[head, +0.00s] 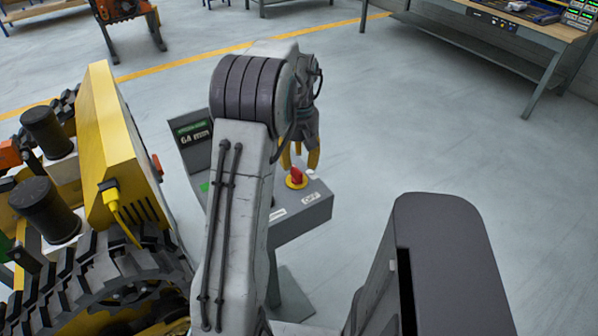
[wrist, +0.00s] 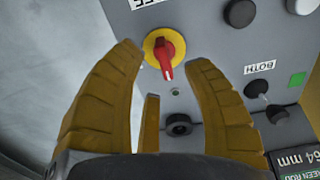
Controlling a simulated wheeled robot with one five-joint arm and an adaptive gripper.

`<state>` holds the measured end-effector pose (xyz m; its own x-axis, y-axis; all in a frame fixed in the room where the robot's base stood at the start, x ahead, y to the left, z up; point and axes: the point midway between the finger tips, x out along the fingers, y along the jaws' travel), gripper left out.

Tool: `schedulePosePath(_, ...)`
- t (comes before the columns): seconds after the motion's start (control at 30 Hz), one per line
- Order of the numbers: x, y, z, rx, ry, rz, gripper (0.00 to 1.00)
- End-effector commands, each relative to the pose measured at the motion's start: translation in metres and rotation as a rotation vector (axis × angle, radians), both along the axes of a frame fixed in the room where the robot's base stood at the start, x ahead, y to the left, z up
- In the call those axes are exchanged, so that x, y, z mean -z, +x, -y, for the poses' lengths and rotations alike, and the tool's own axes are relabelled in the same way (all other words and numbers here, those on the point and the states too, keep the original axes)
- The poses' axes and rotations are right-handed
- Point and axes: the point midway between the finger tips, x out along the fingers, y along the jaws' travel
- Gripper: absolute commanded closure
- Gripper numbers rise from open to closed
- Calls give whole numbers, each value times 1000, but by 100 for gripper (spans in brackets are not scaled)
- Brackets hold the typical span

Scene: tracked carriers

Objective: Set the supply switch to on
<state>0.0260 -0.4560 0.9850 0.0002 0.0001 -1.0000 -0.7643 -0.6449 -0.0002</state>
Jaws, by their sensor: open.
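A red rotary knob on a round yellow plate (head: 296,179) sits on top of the grey control box (head: 305,216); it looks like the supply switch. In the wrist view the red knob (wrist: 166,54) has its pointer end toward the bottom of the picture. My gripper (head: 300,158) is over the box, close to the knob. In the wrist view my gripper (wrist: 163,62) is open, with yellow fingers on either side of the knob and nothing held. A small white label (head: 311,198) beside the knob is too small to read surely.
A tracked yellow carrier (head: 108,150) is at left.

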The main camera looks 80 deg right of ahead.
Motion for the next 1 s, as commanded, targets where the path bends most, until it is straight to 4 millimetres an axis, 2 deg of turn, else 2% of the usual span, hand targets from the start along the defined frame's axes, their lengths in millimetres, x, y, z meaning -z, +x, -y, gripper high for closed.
schedulePosePath(0.2,28,0,-1,1,3,0,55)
schedulePosePath(0.4,43,0,0,1,1,0,55)
schedulePosePath(0.8,48,0,0,2,0,0,55)
schedulePosePath(0.83,48,0,0,2,0,0,52)
schedulePosePath(1.0,48,0,0,2,0,0,67)
